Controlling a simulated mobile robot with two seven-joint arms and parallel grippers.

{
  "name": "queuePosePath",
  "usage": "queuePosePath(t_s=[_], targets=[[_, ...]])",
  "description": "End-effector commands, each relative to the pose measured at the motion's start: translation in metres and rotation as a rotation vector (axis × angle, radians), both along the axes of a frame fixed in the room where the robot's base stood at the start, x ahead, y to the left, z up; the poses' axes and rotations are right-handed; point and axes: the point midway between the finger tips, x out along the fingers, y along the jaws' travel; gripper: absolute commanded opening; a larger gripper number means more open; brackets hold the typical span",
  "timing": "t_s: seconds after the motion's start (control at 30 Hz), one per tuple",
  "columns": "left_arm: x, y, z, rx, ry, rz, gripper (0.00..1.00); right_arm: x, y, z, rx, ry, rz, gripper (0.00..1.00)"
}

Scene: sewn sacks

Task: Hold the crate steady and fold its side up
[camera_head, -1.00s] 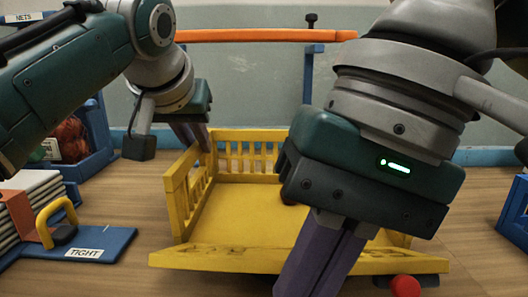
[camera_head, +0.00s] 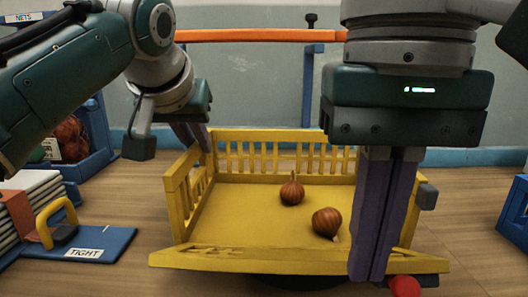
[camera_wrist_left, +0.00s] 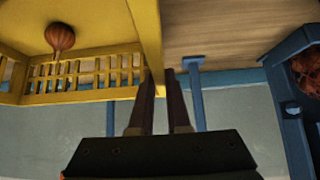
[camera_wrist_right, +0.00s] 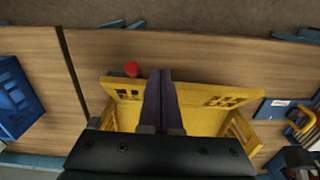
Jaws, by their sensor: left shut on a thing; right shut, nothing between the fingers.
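The yellow crate (camera_head: 240,215) stands on the wooden table with its back and left slatted walls upright. Its front side (camera_head: 240,262) is folded down, leaning outward toward me. Two brown onions (camera_head: 292,190) lie on the crate floor, the nearer one (camera_head: 326,222) right of centre. My left gripper (camera_head: 205,145) is shut on the crate's left wall (camera_wrist_left: 150,45), near the back. My right gripper (camera_head: 370,275) points down, shut and empty, in front of the crate's right part; it also shows over the front side in the right wrist view (camera_wrist_right: 160,75). It hides much of the right wall.
A red knob (camera_head: 405,286) sits by the front right corner. A blue board labelled TIGHT (camera_head: 100,245) with a yellow-handled tool (camera_head: 60,228) lies at left. A blue bin (camera_head: 90,165) is behind it; another blue crate (camera_head: 515,220) is at the right edge.

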Motion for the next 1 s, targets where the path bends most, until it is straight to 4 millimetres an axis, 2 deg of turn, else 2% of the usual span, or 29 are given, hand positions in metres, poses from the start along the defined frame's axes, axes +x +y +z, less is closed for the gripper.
queuePosePath(t_s=[0.2, 0.4, 0.8, 1.0], targets=[[0.0, 0.0, 0.0, 0.0, 0.0, 0.0, 0.0, -0.001, 0.0, -0.03, 0.001, 0.003, 0.002, 0.0], [0.0, 0.0, 0.0, 0.0, 0.0, 0.0, 0.0, 0.0, 0.0, -0.044, 0.002, 0.001, 0.001, 0.0], [0.0, 0.0, 0.0, 0.0, 0.0, 0.0, 0.0, 0.0, 0.0, -0.045, 0.002, -0.001, 0.001, 0.0], [0.0, 0.0, 0.0, 0.0, 0.0, 0.0, 0.0, 0.009, 0.0, -0.04, 0.002, -0.001, -0.001, 0.0]])
